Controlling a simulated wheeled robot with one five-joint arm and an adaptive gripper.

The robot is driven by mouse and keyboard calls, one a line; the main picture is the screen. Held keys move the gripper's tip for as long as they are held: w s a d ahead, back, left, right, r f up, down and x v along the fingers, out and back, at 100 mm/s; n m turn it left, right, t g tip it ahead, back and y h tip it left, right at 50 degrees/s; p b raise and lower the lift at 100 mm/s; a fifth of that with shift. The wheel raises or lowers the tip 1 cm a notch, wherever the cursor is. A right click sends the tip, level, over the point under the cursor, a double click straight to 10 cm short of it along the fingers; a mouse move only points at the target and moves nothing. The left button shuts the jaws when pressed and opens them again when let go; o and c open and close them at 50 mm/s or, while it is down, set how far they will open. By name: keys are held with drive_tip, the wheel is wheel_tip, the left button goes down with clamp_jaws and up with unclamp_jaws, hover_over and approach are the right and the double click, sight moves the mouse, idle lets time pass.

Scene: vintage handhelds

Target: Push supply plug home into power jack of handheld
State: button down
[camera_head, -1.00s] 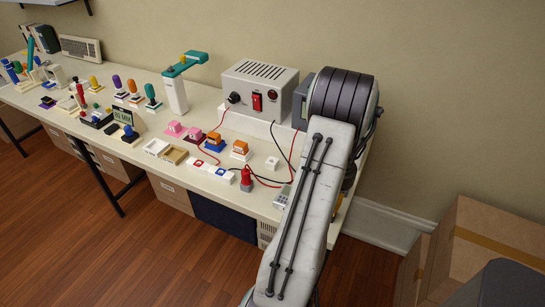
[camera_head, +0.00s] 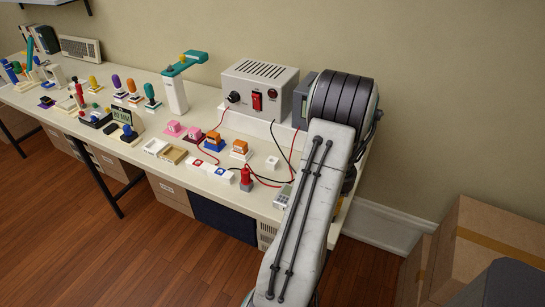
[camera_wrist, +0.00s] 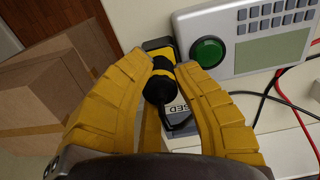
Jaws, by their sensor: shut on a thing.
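In the wrist view my gripper (camera_wrist: 162,68) has its yellow fingers closed around a black and yellow plug (camera_wrist: 158,88). A dark cable loops from the plug's near end. The far end of the plug is at a black and yellow block (camera_wrist: 158,45) beside a grey handheld (camera_wrist: 228,72). The handheld has a round green button, a grey-green screen and rows of dark keys. I cannot tell how deep the plug sits, because the fingers and plug body hide the joint.
A grey supply box (camera_head: 259,90) with a red switch stands at the back of the bench (camera_head: 225,195). Red and black leads (camera_wrist: 287,92) run right of the handheld. A grey labelled piece (camera_wrist: 248,108) lies near the fingers. Cardboard boxes (camera_wrist: 40,95) stand left of the bench.

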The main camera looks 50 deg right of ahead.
drive_tip(key=shift+f+b, duration=0.5)
drive_tip(key=shift+f, duration=0.05)
drive_tip(key=c, duration=1)
unclamp_jaws()
drive_tip(key=shift+r, duration=0.1)
drive_tip(key=shift+o, duration=0.2)
drive_tip(key=c, duration=0.3)
drive_tip(key=shift+r+p, duration=2.5)
drive_tip(key=shift+r, duration=1.05)
